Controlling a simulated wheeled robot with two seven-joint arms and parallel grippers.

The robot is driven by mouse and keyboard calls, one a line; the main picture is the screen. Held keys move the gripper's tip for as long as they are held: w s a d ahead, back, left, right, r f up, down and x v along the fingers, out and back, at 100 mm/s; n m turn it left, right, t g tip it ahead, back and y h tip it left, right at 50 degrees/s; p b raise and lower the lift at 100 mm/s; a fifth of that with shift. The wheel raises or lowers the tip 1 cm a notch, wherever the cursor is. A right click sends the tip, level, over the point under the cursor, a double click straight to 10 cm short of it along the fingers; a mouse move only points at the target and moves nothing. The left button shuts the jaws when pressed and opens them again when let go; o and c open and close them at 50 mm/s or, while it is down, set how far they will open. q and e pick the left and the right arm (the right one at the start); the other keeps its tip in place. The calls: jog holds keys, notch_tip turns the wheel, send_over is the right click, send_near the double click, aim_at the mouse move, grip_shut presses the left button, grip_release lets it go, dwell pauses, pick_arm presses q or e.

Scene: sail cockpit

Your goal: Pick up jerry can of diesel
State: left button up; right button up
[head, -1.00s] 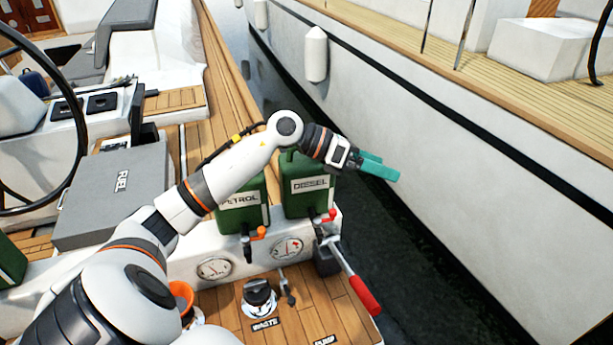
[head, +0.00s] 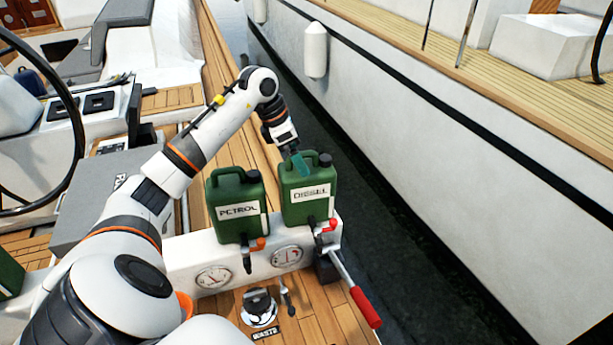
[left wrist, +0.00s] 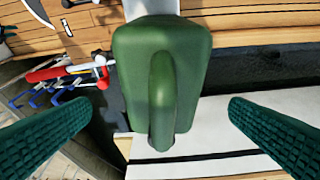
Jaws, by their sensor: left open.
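The green jerry can labelled DIESEL (head: 309,203) stands upright on the white ledge at the boat's edge. My left gripper (head: 300,165) is just above and behind its top, pointing down, with teal fingers near its handle. In the left wrist view the green can (left wrist: 185,40) fills the middle, its handle (left wrist: 162,95) running lengthwise between the two fingers. The fingers are spread wide on either side, and I see no contact there. My right gripper is in neither view.
A similar can labelled PETROL (head: 238,205) stands close to the left. A red-handled lever (head: 362,300) and gauges (head: 213,278) are in front. A white hull (head: 440,170) lies across the water to the right. A grey FUEL box (head: 95,205) is partly behind my arm.

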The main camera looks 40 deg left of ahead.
pick_arm(q)
jog(key=p+x, duration=0.2)
jog(key=x, duration=0.2)
jog(key=shift+w+f+p, duration=0.1)
jog(key=shift+w+p, duration=0.15)
jog(key=shift+p, duration=0.05)
jog(key=shift+w+d+f, duration=0.1)
jog(key=shift+f, duration=0.3)
jog(key=shift+c, duration=0.3)
jog(key=c, duration=1.8)
jog(key=shift+r, duration=0.25)
jog(key=shift+c, duration=0.7)
jog(key=shift+w, duration=0.15)
